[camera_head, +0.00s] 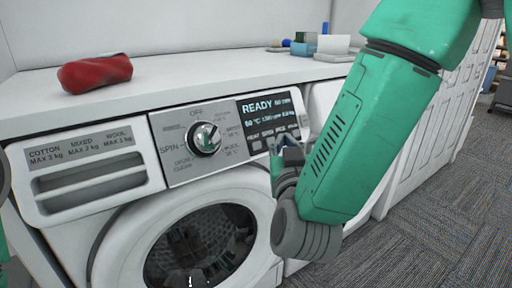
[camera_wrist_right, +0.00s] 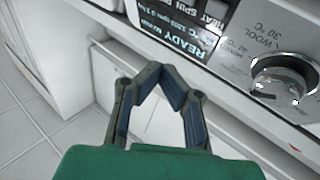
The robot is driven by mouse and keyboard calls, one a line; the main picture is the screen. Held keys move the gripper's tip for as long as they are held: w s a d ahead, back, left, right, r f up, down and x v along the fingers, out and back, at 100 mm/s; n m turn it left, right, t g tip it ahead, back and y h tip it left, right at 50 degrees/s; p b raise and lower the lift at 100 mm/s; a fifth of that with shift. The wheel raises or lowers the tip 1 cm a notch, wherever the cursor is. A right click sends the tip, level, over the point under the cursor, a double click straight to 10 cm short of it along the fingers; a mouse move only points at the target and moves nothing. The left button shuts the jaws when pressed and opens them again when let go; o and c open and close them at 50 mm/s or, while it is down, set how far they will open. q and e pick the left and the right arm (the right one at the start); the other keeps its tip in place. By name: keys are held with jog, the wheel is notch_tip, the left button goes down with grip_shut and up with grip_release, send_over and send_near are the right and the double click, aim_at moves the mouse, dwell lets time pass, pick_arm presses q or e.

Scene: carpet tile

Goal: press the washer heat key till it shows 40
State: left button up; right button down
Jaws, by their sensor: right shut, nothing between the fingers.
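The white washer (camera_head: 75,215) has a dark display (camera_head: 262,112) reading READY, with a temperature that looks like 60 °C. The display also shows upside down in the right wrist view (camera_wrist_right: 178,40). Below it is a row of small keys; the heat key (camera_head: 254,145) is at the left end, under its HEAT label. My right gripper (camera_head: 286,148) is shut and empty, in front of the panel at the right end of the key row. In the right wrist view its fingertips (camera_wrist_right: 165,72) meet, apart from the panel. My left gripper is not in view.
A silver dial (camera_head: 205,138) sits left of the display, and a detergent drawer (camera_head: 85,175) is at the far left. A red cloth-like bundle (camera_head: 95,73) lies on the white counter (camera_head: 190,80). Boxes (camera_head: 330,46) stand at the back. Carpet (camera_head: 430,220) lies open at right.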

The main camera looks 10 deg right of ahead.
aim_at(257, 146)
jog(key=w+f+b, duration=0.1)
jog(key=w, duration=0.1)
jog(key=w+a+f, duration=0.1)
jog(key=w, duration=0.1)
jog(key=w+f+b, duration=0.1)
jog(key=w, duration=0.1)
jog(key=shift+w+a+f+b, duration=0.1)
jog(key=shift+a+f+b, duration=0.2)
jog(key=shift+b, duration=0.05)
jog(key=shift+w+a+f, duration=0.2)
jog(key=shift+w+a, duration=0.2)
jog(key=shift+w, duration=0.1)
jog(key=shift+d, duration=0.2)
jog(key=shift+a, duration=0.1)
jog(key=shift+w, duration=0.15)
dwell(0.4)
jog(key=shift+w+f, duration=0.15)
